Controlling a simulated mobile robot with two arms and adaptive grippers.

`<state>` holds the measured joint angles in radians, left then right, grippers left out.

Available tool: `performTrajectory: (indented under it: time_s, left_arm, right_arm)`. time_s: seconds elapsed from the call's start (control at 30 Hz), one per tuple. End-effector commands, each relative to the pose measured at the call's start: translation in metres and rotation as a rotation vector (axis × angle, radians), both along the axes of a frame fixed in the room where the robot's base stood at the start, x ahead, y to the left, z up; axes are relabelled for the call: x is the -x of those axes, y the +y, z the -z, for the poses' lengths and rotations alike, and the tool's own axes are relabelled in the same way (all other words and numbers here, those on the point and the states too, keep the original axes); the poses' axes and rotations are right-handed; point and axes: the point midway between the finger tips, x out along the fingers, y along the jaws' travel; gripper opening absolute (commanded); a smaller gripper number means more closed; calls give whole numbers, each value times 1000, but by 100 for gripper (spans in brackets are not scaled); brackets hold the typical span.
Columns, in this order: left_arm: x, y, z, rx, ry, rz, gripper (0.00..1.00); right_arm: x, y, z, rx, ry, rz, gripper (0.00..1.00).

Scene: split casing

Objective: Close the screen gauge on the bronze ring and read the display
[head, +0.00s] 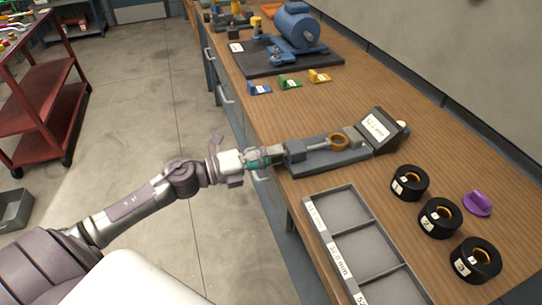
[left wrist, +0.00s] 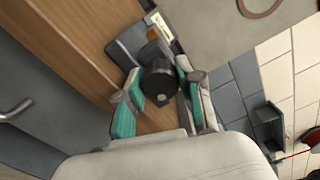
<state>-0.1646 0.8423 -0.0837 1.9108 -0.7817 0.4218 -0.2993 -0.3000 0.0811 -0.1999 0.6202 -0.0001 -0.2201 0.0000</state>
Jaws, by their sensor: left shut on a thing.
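The screen gauge (head: 312,167) is a grey bed along the bench edge, with a tilted display (head: 376,126) at its far right end. The display's text is too small to read. The bronze ring (head: 339,142) sits on the bed between a grey block beside the display and a slim rod from the left. I cannot tell whether the rod touches the ring. My left gripper (head: 268,158) is shut on the gauge's dark round knob (left wrist: 160,80) at the bed's left end. In the left wrist view the teal-padded fingers (left wrist: 162,98) flank the knob. My right gripper is out of view.
A grey compartment tray (head: 322,223) with labels lies at the front. Three black cylinders (head: 440,230) and a purple piece (head: 478,203) stand at the right. Blue, green and yellow pieces (head: 290,83) and a blue motor (head: 298,30) are farther back. Bench between is clear.

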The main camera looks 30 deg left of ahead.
Motion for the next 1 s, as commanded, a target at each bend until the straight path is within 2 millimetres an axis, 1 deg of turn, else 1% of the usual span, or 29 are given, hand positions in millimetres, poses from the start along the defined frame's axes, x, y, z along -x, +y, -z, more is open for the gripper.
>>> performTrajectory:
  time_s: [0.27,0.3,0.43,0.8,0.93,1.0]
  left_arm:
    - [1,-1,2,0,3,2,2]
    - [1,-1,2,0,3,2,40]
    - [1,0,2,0,3,1,62]
    - [0,0,1,12,15,0,62]
    - [0,0,-1,95,90,-1,62]
    - [0,0,-2,179,165,0,62]
  right_arm:
    - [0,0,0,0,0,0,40]
    - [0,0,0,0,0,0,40]
    - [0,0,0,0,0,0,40]
    - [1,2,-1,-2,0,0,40]
    - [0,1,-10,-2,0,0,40]
    - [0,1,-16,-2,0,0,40]
